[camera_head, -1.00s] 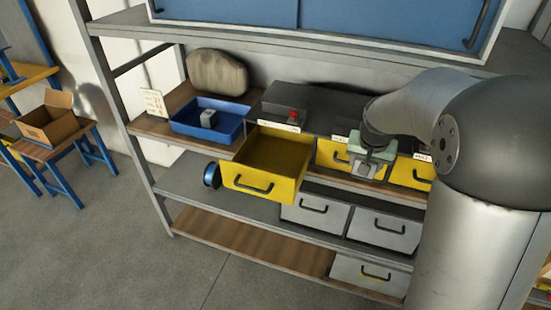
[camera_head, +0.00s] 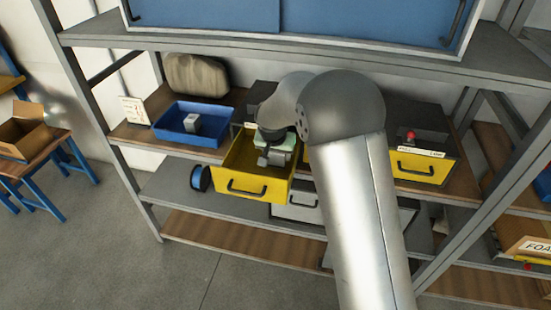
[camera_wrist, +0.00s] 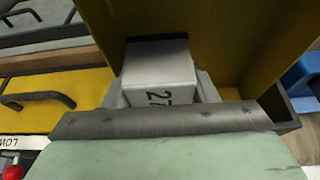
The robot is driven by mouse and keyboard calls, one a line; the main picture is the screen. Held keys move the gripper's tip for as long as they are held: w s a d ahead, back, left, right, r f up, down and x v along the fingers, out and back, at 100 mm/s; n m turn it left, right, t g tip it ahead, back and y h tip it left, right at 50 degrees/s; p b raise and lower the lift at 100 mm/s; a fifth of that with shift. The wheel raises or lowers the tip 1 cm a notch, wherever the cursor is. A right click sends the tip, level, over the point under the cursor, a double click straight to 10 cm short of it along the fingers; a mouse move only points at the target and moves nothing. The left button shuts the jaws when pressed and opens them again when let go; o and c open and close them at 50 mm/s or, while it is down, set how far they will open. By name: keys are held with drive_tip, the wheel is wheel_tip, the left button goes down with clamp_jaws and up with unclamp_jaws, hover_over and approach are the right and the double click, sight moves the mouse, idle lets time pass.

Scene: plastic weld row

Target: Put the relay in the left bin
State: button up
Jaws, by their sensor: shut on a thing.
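A pale grey block marked "27" (camera_wrist: 160,72), which I take for the relay, is held in my gripper (camera_head: 271,158). In the wrist view, the block sticks out beyond the gripper's metal edge, and the fingers are mostly hidden. The left bin is a yellow drawer (camera_head: 247,187), pulled out and open at the top. In the head view, my gripper and the block are over its right part. The drawer's yellow inside (camera_wrist: 235,35) shows behind the block in the wrist view. I cannot tell how far below the rim the block is.
A blue tray (camera_head: 168,132) with another grey block (camera_head: 192,122) stands left of the drawer. A closed yellow drawer (camera_head: 422,166) with a red button (camera_head: 411,135) above is at right. A blue spool (camera_head: 200,178) lies on the lower shelf. My arm hides the middle.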

sight(276, 161)
drive_tip(key=shift+a+f, duration=0.15)
drive_tip(key=f, duration=0.3)
drive_tip(key=shift+w+a+f+p, duration=0.1)
drive_tip(key=shift+w+a+p, duration=0.1)
drive_tip(key=shift+p, duration=0.15)
drive_tip(key=shift+f, duration=0.15)
drive_tip(key=shift+f, duration=0.1)
drive_tip(key=shift+f+b, duration=0.1)
drive_tip(key=shift+b, duration=0.25)
drive_tip(key=o, duration=1)
drive_tip(key=shift+s, duration=0.1)
drive_tip(key=shift+o, duration=0.2)
